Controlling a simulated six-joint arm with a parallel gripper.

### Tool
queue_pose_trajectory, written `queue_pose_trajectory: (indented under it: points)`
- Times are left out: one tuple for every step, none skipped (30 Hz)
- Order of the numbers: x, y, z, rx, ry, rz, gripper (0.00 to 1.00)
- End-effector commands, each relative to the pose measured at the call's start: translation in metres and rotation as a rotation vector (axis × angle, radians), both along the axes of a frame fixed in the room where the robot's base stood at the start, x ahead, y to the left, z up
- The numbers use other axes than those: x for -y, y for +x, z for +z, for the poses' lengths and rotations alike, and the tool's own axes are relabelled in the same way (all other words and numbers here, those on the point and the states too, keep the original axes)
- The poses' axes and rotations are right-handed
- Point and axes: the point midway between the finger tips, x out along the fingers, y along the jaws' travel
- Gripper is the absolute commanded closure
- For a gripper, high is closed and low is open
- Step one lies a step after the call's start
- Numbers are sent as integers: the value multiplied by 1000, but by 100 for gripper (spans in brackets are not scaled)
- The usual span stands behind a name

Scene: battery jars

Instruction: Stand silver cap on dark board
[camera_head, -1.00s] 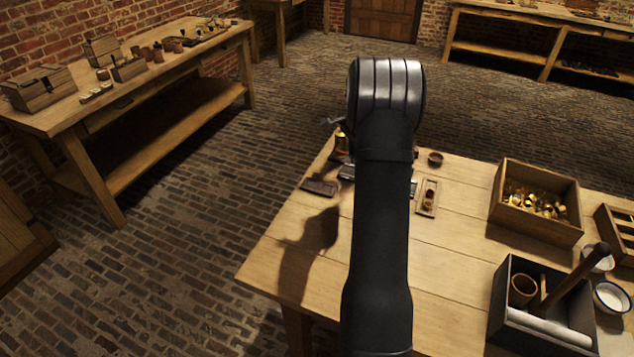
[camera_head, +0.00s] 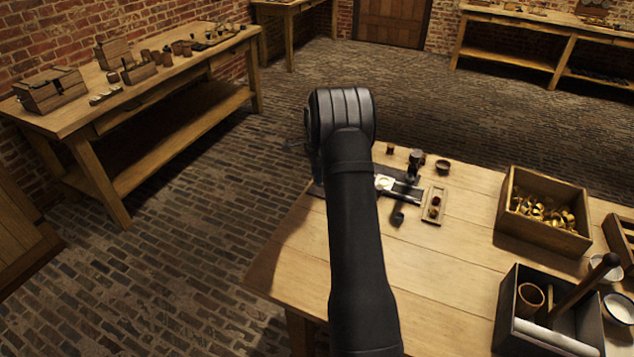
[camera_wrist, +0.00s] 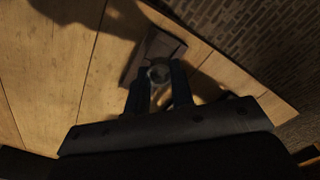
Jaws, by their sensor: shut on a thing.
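In the wrist view my gripper (camera_wrist: 158,88) is shut on a small round greyish thing, the silver cap (camera_wrist: 159,73), held between its two dark fingertips. The cap appears over the near part of the dark board (camera_wrist: 160,45), a flat dark rectangle on the pale table. I cannot tell whether the cap touches the board.
A wooden box of brass pieces (camera_head: 545,238) and a dark tool box (camera_head: 515,290) stand farther right. The table's front left is clear.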

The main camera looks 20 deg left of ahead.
Motion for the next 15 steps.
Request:
queue_pose_trajectory:
  points:
    - [0,0,-7,-2,-1,0,100]
    - [1,0,-11,-2,-1,0,100]
    - [1,-1,-18,-3,-1,0,100]
    - [1,-1,-23,-3,-1,0,100]
    - [1,-1,-27,-3,-1,0,100]
    - [1,0,-32,-1,-1,0,100]
    - [1,0,-34,-1,-1,0,100]
    - [1,0,-35,0,0,0,100]
    - [1,0,-35,0,0,0,100]
    - [1,0,-34,0,0,0,100]
    - [1,0,-34,0,0,0,100]
    - [1,0,-34,0,0,0,100]
    - [1,0,-34,0,0,0,100]
    - [1,0,-34,0,0,0,100]
    - [1,0,-35,0,0,0,100]
